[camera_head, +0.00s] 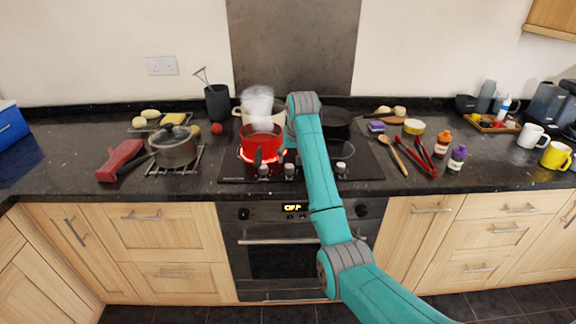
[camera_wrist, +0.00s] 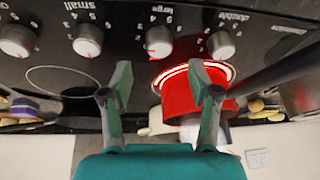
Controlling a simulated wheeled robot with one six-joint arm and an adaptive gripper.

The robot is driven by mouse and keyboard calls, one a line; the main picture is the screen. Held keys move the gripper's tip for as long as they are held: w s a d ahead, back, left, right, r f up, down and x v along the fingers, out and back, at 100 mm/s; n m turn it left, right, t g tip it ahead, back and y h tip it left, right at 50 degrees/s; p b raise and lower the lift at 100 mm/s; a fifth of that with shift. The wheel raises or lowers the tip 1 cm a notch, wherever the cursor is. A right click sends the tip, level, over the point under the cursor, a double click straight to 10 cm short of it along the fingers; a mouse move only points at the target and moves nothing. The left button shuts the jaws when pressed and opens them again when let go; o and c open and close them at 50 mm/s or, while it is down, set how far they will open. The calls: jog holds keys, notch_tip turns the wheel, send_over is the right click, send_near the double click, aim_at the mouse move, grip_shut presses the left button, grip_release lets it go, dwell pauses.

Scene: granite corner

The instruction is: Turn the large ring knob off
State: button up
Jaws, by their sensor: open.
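The large ring knob (camera_wrist: 159,42) is a silver round knob under the printed word "large", in the upper middle of the upside-down wrist view. In the head view it is probably the knob (camera_head: 288,169) just left of my arm. My gripper (camera_wrist: 160,80) is open and empty, with one teal fingertip on each side of the knob's line and the knob beyond the tips. Contact is not visible. A red pot (camera_wrist: 185,95) stands on a glowing ring behind the right finger; it also shows in the head view (camera_head: 262,140).
The "double" knob (camera_wrist: 222,45) and "small" knob (camera_wrist: 88,40) flank it, with another knob (camera_wrist: 16,40) farther left.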

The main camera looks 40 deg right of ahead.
aim_at(289, 165)
jog(key=shift+x, duration=2.75)
jog(key=c, duration=1.2)
